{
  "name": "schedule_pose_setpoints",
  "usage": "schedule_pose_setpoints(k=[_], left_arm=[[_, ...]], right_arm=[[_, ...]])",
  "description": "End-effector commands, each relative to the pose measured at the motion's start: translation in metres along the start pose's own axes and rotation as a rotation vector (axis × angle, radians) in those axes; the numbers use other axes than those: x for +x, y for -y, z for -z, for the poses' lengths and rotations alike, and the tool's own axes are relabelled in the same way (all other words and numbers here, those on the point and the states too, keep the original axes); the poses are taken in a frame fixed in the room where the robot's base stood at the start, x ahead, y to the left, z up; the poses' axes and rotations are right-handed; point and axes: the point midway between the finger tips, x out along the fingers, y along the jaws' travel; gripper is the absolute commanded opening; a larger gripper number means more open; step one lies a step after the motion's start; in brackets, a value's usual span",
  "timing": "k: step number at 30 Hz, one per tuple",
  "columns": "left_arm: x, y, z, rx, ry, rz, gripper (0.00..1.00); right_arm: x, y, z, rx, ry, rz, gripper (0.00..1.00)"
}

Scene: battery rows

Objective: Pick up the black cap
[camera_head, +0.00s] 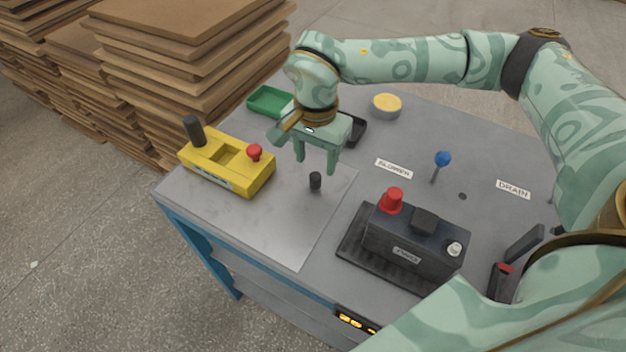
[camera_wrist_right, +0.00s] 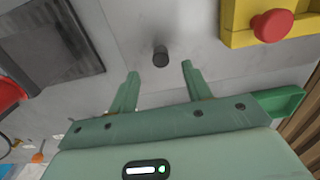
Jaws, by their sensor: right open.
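The black cap (camera_head: 315,181) is a small dark cylinder standing upright on the pale grey panel of the table. It also shows in the right wrist view (camera_wrist_right: 160,57), just beyond the fingertips and roughly midway between them. My right gripper (camera_head: 316,167) points down close above the cap, its two green fingers apart. In the right wrist view the open fingers (camera_wrist_right: 160,70) have nothing between them, and the cap does not appear to touch either. My left gripper is not in view.
A yellow box (camera_head: 211,179) with a red button and a black post stands left of the cap. A dark device (camera_head: 385,240) with a red knob stands front right. A green tray (camera_head: 268,100), a black tray (camera_head: 356,131) and a yellow-topped round tin (camera_head: 387,105) lie behind. The panel around the cap is clear.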

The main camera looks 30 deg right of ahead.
Motion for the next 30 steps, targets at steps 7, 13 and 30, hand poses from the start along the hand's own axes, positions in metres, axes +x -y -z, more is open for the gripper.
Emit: schedule_pose_setpoints(k=[7, 13, 30], left_arm=[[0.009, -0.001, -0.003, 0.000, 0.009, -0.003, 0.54], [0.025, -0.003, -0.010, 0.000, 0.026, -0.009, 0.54], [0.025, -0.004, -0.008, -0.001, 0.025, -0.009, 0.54]], right_arm=[[0.020, 0.001, 0.000, 0.000, 0.002, -0.003, 0.49], [0.056, 0.002, 0.002, -0.001, 0.003, -0.005, 0.49], [0.059, 0.002, 0.002, -0.001, -0.001, 0.000, 0.02]])
